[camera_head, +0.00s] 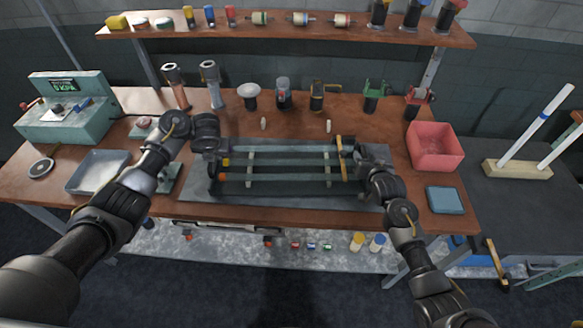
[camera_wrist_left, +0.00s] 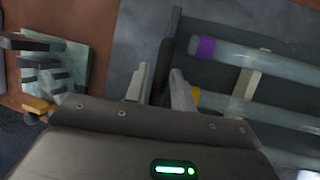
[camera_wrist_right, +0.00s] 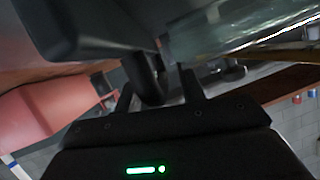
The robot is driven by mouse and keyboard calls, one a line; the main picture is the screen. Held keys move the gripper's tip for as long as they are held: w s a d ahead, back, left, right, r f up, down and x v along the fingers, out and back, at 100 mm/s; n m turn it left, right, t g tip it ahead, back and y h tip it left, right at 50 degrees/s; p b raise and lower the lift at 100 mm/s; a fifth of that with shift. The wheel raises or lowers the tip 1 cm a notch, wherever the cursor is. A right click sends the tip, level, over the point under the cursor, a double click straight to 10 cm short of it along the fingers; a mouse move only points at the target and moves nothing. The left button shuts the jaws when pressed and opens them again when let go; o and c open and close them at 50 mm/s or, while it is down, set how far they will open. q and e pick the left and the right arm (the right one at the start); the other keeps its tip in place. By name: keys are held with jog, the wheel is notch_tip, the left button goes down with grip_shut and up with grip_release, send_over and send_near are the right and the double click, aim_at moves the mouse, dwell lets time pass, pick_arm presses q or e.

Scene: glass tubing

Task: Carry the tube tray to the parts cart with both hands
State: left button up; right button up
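The dark tube tray (camera_head: 270,194) sits on a grey mat on the wooden bench. Several glass tubes (camera_head: 275,165) lie lengthwise in it. My left gripper (camera_head: 212,158) is at the tray's left end. In the left wrist view its fingers (camera_wrist_left: 160,88) are close on both sides of a dark handle (camera_wrist_left: 166,65). My right gripper (camera_head: 362,170) is at the right end. In the right wrist view its fingers (camera_wrist_right: 157,92) straddle the other handle (camera_wrist_right: 148,75), with a gap visible beside it. The dark-topped surface (camera_head: 505,215) at the right appears to be the parts cart.
A wooden block (camera_head: 517,170) with white rods stands on the right surface. A red bin (camera_head: 435,147) and a blue-grey pad (camera_head: 445,200) lie right of the tray. A shallow metal tray (camera_head: 98,172) and a green instrument (camera_head: 70,112) are left. Several tools stand behind.

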dwell(0.3)
pick_arm(q)
jog(key=c, duration=0.5)
pick_arm(e)
jog(key=c, duration=0.5)
pick_arm(q)
grip_shut()
pick_arm(e)
grip_shut()
jog(key=shift+w+r, duration=0.1)
